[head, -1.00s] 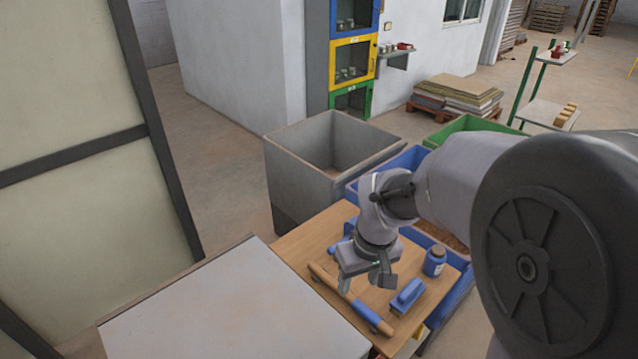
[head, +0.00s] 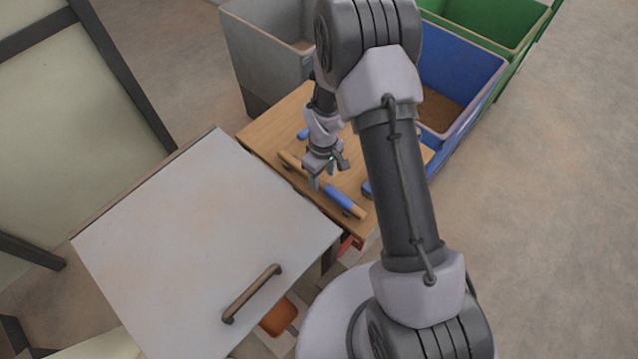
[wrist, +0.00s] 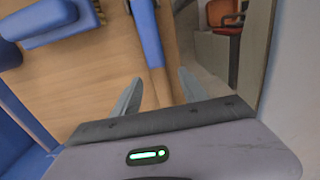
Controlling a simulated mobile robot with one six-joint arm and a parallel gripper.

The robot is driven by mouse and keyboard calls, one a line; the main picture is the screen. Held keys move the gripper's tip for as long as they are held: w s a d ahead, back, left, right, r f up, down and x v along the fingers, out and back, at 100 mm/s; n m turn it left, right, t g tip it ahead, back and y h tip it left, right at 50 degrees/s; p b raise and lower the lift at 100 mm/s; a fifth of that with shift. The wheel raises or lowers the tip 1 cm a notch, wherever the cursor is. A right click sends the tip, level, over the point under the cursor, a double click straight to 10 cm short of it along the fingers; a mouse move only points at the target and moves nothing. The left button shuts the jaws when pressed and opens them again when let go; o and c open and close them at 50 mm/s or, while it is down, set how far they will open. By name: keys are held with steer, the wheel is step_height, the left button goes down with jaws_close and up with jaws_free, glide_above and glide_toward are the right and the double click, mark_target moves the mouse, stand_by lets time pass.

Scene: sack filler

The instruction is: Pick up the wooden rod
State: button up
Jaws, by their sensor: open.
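The wooden rod (head: 294,163) lies on the wooden tabletop (head: 262,137), with a blue section (head: 338,197) along part of its length. My gripper (head: 329,171) is open and empty, pointing down over the rod near its middle. In the wrist view the rod, with its blue part (wrist: 149,38) at the top, runs between my two open fingertips (wrist: 158,92). The fingers appear apart from it on both sides. I cannot tell how high they are above it. The rod's stretch beneath the gripper is partly hidden in the head view.
A blue brush-like block (wrist: 42,22) lies beside the rod. A white-topped cabinet (head: 200,220) with a handle (head: 251,293) adjoins the tabletop. Grey (head: 255,55), blue (head: 478,85) and green (head: 535,35) bins stand behind. An orange seat (head: 279,317) is below the table edge.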

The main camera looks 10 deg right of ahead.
step_height(320, 180, down, 3)
steer(key=shift+w+r, duration=0.1)
steer(key=shift+r, duration=0.05)
jaws_close()
